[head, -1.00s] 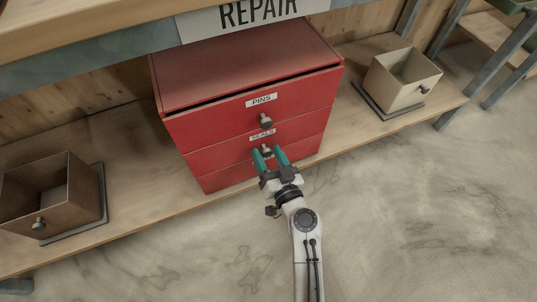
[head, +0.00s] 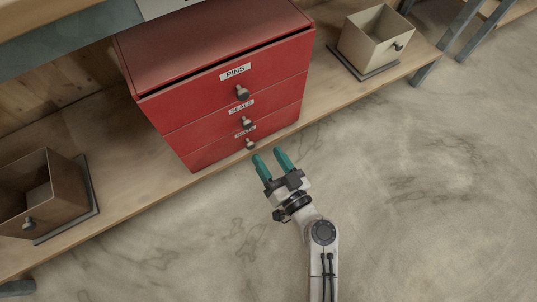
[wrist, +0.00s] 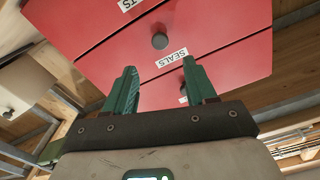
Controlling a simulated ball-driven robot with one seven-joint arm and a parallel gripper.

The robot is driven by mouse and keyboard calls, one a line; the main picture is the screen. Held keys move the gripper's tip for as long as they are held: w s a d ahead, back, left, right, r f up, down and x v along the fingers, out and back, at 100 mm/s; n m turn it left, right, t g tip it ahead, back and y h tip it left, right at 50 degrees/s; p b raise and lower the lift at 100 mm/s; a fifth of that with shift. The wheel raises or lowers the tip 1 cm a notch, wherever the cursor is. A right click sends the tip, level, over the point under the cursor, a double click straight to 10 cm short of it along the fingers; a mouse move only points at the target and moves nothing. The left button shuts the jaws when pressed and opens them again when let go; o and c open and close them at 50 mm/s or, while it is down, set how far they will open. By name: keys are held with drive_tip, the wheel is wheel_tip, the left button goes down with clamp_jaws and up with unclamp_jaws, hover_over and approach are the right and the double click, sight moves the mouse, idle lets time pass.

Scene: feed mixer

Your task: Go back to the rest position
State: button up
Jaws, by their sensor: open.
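My gripper (head: 272,165) has teal fingers spread apart and nothing between them. In the head view it is in front of and below the red drawer cabinet (head: 217,55), apart from the lowest knob. The cabinet has a drawer labelled PINS (head: 235,72), one labelled SEALS (head: 240,106) and a lowest drawer whose label is too small to read surely. Each has a dark knob. A dark gap shows above the PINS drawer; the drawer fronts look about flush. In the wrist view the open fingers (wrist: 157,85) stand before the cabinet front (wrist: 215,75).
The cabinet stands on a wooden shelf (head: 130,185). A brown open box (head: 60,190) sits at left on a dark base. A cream open box (head: 367,45) sits at right. The pale floor (head: 430,180) beside my arm is clear.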

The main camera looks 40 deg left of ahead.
idle(0.3)
drive_tip(key=s+d+f+m+g+h, duration=0.1)
drive_tip(key=s+d+f+g+h, duration=0.2)
drive_tip(key=d, duration=0.8)
drive_tip(key=d+f+m+h, duration=0.1)
drive_tip(key=d+f+h, duration=0.3)
drive_tip(key=d, duration=0.7)
drive_tip(key=s+d+r+m+g+h, duration=0.15)
drive_tip(key=s+d+m+h, duration=0.35)
drive_tip(key=d, duration=0.6)
drive_tip(key=s+d+r+m+g+h, duration=0.1)
drive_tip(key=s+d+r+m+h, duration=0.15)
drive_tip(key=s+d+h, duration=0.6)
drive_tip(key=d+r+y+p, duration=0.1)
drive_tip(key=r+y+p, duration=0.1)
drive_tip(key=r+p, duration=1.5)
drive_tip(key=w+d+r+y+p, duration=0.1)
drive_tip(key=d+r+p, duration=0.1)
drive_tip(key=r+p, duration=1.5)
drive_tip(key=shift+w+d+m+y, duration=0.2)
drive_tip(key=shift+w+m+y, duration=0.15)
drive_tip(key=shift+m, duration=0.1)
